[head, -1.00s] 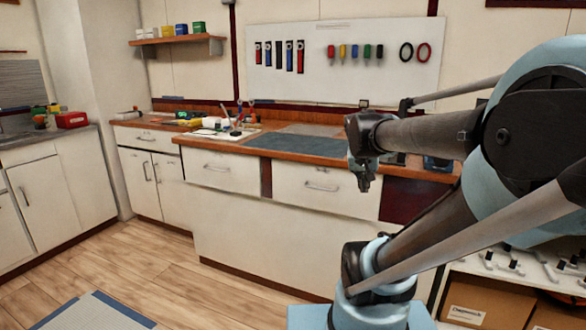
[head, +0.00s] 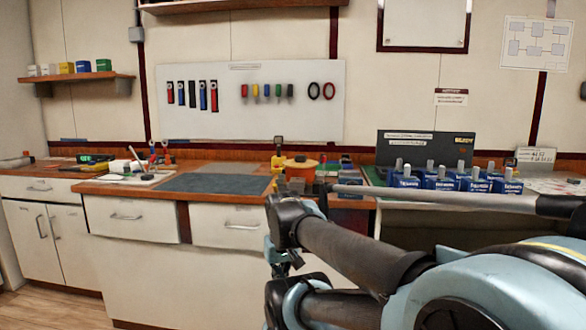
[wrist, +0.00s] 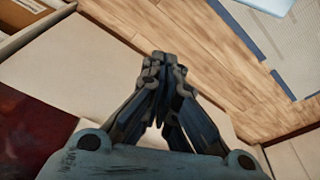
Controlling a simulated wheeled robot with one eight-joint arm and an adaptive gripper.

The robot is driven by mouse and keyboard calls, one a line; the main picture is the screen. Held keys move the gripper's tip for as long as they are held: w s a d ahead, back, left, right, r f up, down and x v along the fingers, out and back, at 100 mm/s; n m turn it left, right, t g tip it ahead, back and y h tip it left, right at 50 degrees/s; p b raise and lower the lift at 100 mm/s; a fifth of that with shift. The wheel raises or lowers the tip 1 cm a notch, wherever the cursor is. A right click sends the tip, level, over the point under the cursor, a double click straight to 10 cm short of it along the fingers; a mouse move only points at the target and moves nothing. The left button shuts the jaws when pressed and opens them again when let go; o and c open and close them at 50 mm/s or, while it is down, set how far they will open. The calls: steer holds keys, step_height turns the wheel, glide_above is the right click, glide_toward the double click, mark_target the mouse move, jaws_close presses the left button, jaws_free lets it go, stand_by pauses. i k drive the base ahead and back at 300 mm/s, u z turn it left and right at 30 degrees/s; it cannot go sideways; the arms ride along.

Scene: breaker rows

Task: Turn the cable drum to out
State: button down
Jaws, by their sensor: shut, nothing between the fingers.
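An orange, round-topped object (head: 300,168) stands on the counter right of centre in the head view. It may be the cable drum, but I cannot tell for sure; no "out" marking is readable. My gripper (head: 280,268) hangs in front of the cabinet fronts, below the counter top and apart from that object. In the wrist view my gripper (wrist: 160,70) has its fingers together with nothing between them, pointing down toward the cabinet and wooden floor.
A row of several blue breakers (head: 450,180) with grey levers stands on the right, before a dark panel (head: 425,147). A dark mat (head: 215,183) lies on the wooden counter. A white tool board (head: 240,120) hangs behind. Drawer fronts (head: 228,226) are close behind my gripper.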

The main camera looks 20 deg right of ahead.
mark_target(299, 167)
steer(key=k, duration=1.15)
steer(key=z, duration=0.6)
steer(key=i, duration=1.35)
steer(key=u, duration=0.4)
